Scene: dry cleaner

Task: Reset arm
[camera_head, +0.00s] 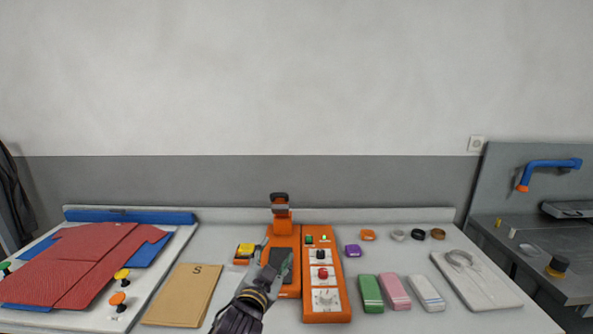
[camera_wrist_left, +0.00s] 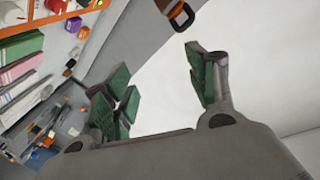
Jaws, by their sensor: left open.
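My left gripper (camera_head: 274,268) is over the table, in front of the orange machine (camera_head: 311,290) with its button panel. Its arm comes in from the bottom of the head view. In the left wrist view its green-padded fingers (camera_wrist_left: 160,92) are spread wide with nothing between them. The gripper partly hides the left part of the orange machine. Whether it touches the machine I cannot tell. My right gripper is in neither view.
A red shirt (camera_head: 75,262) lies on a board at left. A brown envelope (camera_head: 181,295) lies beside it. Green (camera_head: 370,293), pink (camera_head: 394,291) and white (camera_head: 427,293) bundles, tape rolls (camera_head: 398,235) and a white tray (camera_head: 487,290) stand right. A grey counter (camera_head: 556,262) is far right.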

